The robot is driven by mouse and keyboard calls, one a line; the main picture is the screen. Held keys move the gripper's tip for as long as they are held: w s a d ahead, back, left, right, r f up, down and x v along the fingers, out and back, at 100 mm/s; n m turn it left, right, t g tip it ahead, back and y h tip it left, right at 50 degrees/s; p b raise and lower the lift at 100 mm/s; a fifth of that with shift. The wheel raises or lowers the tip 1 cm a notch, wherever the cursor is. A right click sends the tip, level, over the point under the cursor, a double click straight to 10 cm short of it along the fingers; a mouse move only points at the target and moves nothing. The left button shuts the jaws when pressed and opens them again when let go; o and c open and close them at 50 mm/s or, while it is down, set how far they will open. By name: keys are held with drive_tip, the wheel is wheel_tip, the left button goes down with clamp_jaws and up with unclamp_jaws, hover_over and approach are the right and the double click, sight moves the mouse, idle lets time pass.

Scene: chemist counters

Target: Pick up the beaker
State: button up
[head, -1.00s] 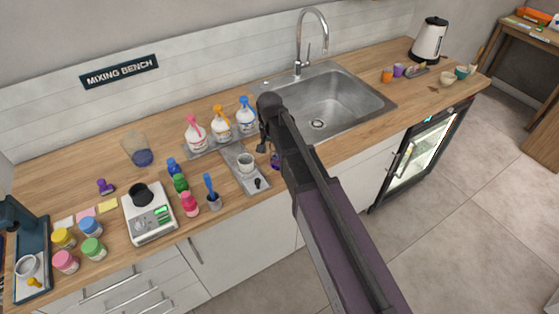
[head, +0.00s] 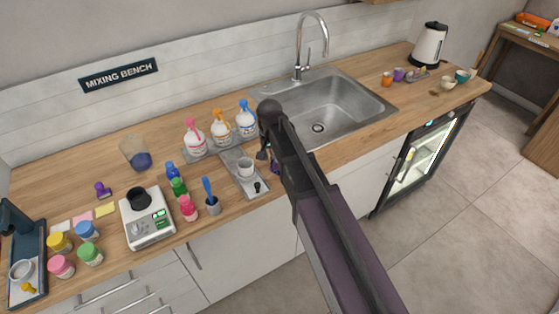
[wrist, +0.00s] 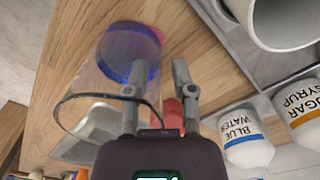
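The beaker (head: 135,153) is clear glass with blue liquid in its bottom. It stands on the wooden counter near the back wall, left of the white pump bottles. In the wrist view the beaker (wrist: 90,82) fills the left side, its dark rim toward the camera. My gripper (head: 264,153) is mostly hidden by my arm in the head view, above the counter near the sink's front left. In the wrist view my gripper (wrist: 159,82) is open, its fingers apart. The left finger overlaps the beaker's side in the picture; I cannot tell whether they touch. A blurred red thing shows between the fingers.
White pump bottles (head: 221,131) stand on a grey tray. A white cup (head: 245,167) stands on another tray in front. Small coloured bottles (head: 178,187) and a scale (head: 147,219) stand in front of the beaker. The sink (head: 340,100) is to the right.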

clamp_jaws()
drive_tip(key=shift+r+p, duration=0.45)
drive_tip(key=shift+r+p, duration=1.4)
drive_tip(key=shift+p, duration=0.05)
drive_tip(key=s+d+r+p, duration=0.1)
drive_tip(key=s+d, duration=0.1)
drive_tip(key=s, duration=1.3)
drive_tip(key=shift+s+r, duration=0.15)
drive_tip(key=shift+s, duration=0.15)
drive_tip(key=shift+s+d, duration=0.1)
idle(1.4)
